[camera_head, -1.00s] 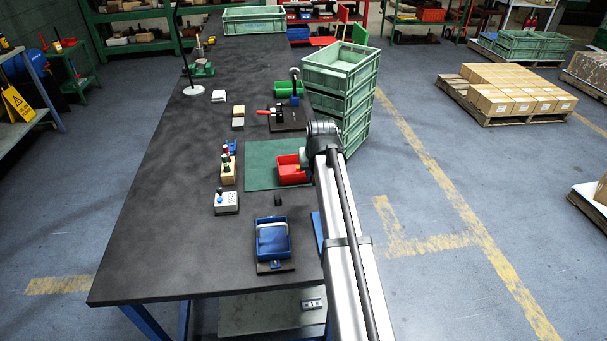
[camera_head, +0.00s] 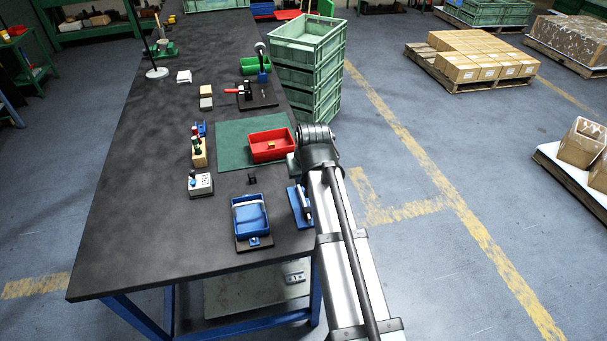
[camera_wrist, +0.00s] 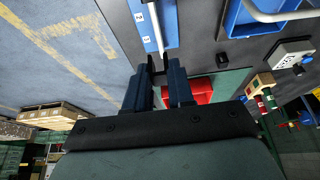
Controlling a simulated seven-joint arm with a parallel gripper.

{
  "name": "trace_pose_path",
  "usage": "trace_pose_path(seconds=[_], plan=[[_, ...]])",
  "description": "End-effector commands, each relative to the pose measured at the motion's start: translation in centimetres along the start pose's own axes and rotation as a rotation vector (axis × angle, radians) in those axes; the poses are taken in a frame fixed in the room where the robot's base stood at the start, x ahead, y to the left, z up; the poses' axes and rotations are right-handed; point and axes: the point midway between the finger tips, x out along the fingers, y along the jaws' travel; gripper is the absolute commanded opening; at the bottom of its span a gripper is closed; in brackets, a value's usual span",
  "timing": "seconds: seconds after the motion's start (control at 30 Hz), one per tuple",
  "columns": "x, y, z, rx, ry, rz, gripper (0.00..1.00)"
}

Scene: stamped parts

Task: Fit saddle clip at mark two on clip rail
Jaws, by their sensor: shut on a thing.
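The clip rail, a pale bar on a blue base (camera_head: 300,206), lies at the bench's right edge. In the wrist view its blue base (camera_wrist: 144,30) carries white number labels and points down toward my fingertips. My gripper (camera_wrist: 157,70) is shut on a small dark piece, taken to be the saddle clip, which is mostly hidden between the fingertips. The gripper is close to the rail's end in the wrist view; whether they touch cannot be told. In the head view my arm hides the fingers and the held piece.
A red bin (camera_head: 271,146) with a small yellow piece sits on a green mat (camera_head: 232,155). A blue tray (camera_head: 250,216) stands left of the rail, with a small black block (camera_head: 252,180) behind it. A white socket box (camera_head: 201,185) is farther left. Stacked green crates (camera_head: 307,70) stand beyond.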

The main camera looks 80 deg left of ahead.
Motion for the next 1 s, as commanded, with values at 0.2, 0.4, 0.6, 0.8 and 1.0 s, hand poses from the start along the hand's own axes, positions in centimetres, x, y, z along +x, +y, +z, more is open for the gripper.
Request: trace_pose_path(seconds=[0.2, 0.4, 0.6, 0.8, 1.0], plan=[[0.7, 0.0, 0.3, 0.000, 0.000, 0.000, 0.00], [2.0, 0.0, 0.9, 0.000, -0.001, 0.000, 0.00], [3.4, 0.0, 1.5, 0.000, -0.002, 0.000, 0.00], [4.7, 0.0, 1.9, 0.000, 0.000, 0.000, 0.00], [5.2, 0.0, 2.2, 0.000, 0.000, 0.000, 0.00]])
